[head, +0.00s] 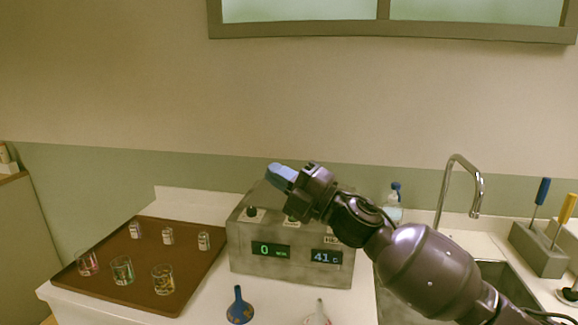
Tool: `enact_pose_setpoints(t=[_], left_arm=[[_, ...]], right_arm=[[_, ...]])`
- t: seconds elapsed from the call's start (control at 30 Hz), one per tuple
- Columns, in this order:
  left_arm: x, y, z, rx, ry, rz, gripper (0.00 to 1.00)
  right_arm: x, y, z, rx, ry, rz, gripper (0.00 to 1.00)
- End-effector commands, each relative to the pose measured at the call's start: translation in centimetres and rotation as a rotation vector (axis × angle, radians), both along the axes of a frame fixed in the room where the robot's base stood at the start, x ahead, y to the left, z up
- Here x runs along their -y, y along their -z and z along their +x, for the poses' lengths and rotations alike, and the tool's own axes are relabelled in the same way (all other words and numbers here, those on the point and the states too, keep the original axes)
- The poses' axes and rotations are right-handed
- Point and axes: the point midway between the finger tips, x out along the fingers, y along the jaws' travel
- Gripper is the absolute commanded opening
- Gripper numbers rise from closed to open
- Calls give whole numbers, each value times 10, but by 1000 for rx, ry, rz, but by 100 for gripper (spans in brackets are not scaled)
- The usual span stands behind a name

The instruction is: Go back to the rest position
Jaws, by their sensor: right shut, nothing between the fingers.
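My right arm comes in from the lower right, and my right gripper (283,176) is up in front of the grey box with displays (290,272). Its blue fingers are together and nothing shows between them. The gripper hides part of the top of the box. My left gripper is not in the picture. The box shows a green 0 and a pale 41 on its front displays.
A brown tray (205,270) on the left holds three glasses (122,270) in front and three small bottles (168,236) behind. A sink with a tap (478,185) and a tool block (540,250) are at right.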

Motion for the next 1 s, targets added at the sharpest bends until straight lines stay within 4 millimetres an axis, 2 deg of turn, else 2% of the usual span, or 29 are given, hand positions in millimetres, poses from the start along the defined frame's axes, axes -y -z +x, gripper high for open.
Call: enact_pose_setpoints(t=[0.27,0.47,0.67,0.77,1.0], left_arm=[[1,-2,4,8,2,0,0],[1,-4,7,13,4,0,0],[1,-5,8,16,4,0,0],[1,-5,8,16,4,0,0],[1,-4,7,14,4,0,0]], right_arm=[[69,82,11,-449,201,310,0],[120,156,0,-736,334,481,0],[168,234,-30,-984,456,629,0],[191,271,-53,-1090,514,697,0],[242,352,-122,-1276,655,844,0]])
